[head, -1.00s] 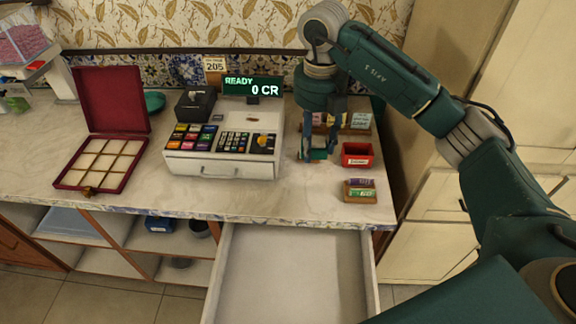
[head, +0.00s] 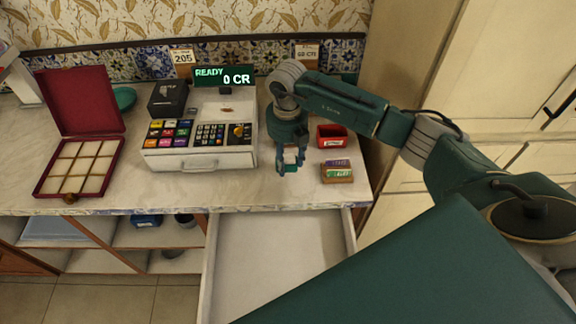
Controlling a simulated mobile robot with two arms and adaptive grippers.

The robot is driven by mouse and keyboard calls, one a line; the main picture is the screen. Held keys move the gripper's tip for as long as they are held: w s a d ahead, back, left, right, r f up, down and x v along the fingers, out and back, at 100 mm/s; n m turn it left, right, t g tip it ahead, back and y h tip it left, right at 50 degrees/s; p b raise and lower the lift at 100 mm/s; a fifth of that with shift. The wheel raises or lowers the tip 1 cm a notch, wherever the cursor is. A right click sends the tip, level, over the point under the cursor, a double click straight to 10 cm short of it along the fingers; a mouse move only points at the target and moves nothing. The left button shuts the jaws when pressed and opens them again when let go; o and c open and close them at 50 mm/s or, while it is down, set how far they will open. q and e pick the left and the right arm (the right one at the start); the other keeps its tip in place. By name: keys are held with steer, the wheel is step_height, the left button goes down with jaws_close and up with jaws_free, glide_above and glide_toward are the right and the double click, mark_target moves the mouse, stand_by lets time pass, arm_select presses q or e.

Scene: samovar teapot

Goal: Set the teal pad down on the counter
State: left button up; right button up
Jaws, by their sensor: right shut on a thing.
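My right gripper (head: 291,166) hangs over the counter (head: 225,190), just right of the cash register (head: 200,155). It points down and is shut on a small teal thing (head: 287,168), which looks like the teal pad. The fingers and the pad are close in colour, so the pad's outline is hard to make out. I cannot tell whether the pad touches the counter. My left gripper is not in view.
An open red box (head: 78,168) lies at left. An open drawer (head: 275,250) juts out below. Counter in front of the register is clear.

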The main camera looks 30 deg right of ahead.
mark_target(288, 176)
step_height(288, 176, down, 4)
steer(key=shift+r+p, duration=0.2)
steer(key=shift+p, duration=0.25)
steer(key=shift+f, duration=0.35)
steer(key=shift+f, duration=0.15)
steer(key=o, duration=1)
steer(key=shift+o, duration=0.2)
